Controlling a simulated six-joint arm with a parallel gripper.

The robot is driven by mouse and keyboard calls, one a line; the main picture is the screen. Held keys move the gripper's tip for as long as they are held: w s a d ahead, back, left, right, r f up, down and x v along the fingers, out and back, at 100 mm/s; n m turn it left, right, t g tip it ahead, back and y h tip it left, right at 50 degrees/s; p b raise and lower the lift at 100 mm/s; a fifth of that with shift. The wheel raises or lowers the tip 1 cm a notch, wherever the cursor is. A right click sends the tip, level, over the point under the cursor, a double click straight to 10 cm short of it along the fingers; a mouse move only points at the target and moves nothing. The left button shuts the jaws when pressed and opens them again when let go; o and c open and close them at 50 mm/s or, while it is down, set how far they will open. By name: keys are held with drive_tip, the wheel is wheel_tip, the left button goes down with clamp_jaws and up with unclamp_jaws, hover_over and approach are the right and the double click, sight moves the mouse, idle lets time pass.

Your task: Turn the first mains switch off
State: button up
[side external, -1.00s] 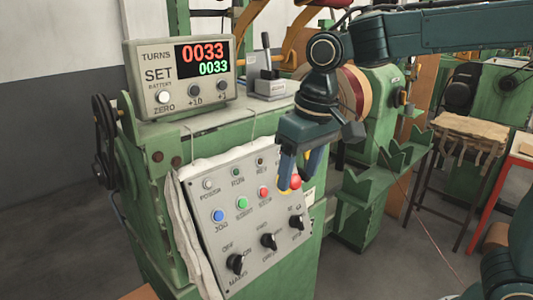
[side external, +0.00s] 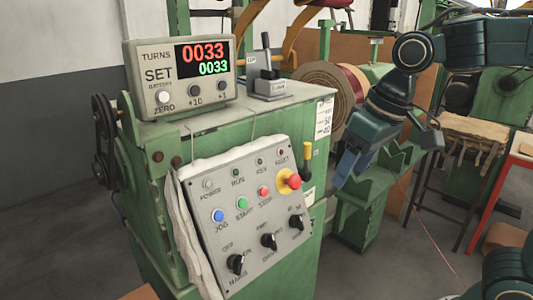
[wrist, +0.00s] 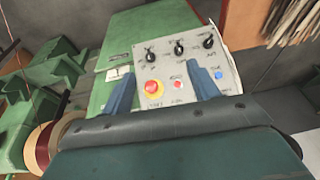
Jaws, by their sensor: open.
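The mains switch (side external: 236,263) is a black rotary knob at the lower left of the sloping grey control panel (side external: 216,236), with OFF and ON labels above it. Its exact pointer direction is too small to tell. In the wrist view the mains switch (wrist: 208,43) is at the panel's top right, beyond the right finger. My gripper (side external: 338,182) is to the right of the panel, apart from it, in the side view. In the wrist view my gripper (wrist: 162,85) is open and empty, its fingers framing the red emergency stop (wrist: 153,88).
Two other black knobs (side external: 269,240) (side external: 296,222) are right of the mains switch. Blue, green and red buttons sit above them. A yellow-and-black handle (side external: 307,158) stands at the panel's right edge. A counter display (side external: 180,75) reads 0033 twice. Green brackets (side external: 385,170) are near my gripper.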

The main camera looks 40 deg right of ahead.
drive_tip(key=shift+s+d, duration=0.1)
drive_tip(key=shift+s, duration=0.1)
drive_tip(key=c, duration=0.4)
drive_tip(key=shift+w, duration=0.35)
drive_tip(key=c, duration=0.7)
drive_tip(key=shift+h, duration=0.6)
drive_tip(key=w+a, duration=0.1)
drive_tip(key=w, duration=0.1)
drive_tip(key=w+a, duration=0.1)
drive_tip(key=w, duration=0.1)
drive_tip(key=w+a, duration=0.2)
drive_tip(key=shift+w+a, duration=0.1)
drive_tip(key=shift+w, duration=0.15)
clamp_jaws()
drive_tip(key=w+a+f+h, duration=0.1)
drive_tip(key=a+f, duration=0.3)
drive_tip(key=a, duration=0.6)
drive_tip(key=w+a+f+g+h, duration=0.1)
drive_tip(key=w+a+f, duration=0.3)
drive_tip(key=a, duration=0.6)
drive_tip(key=shift+w+a+f+h, duration=0.3)
drive_tip(key=shift+a+h, duration=0.05)
drive_tip(key=shift+h, duration=0.05)
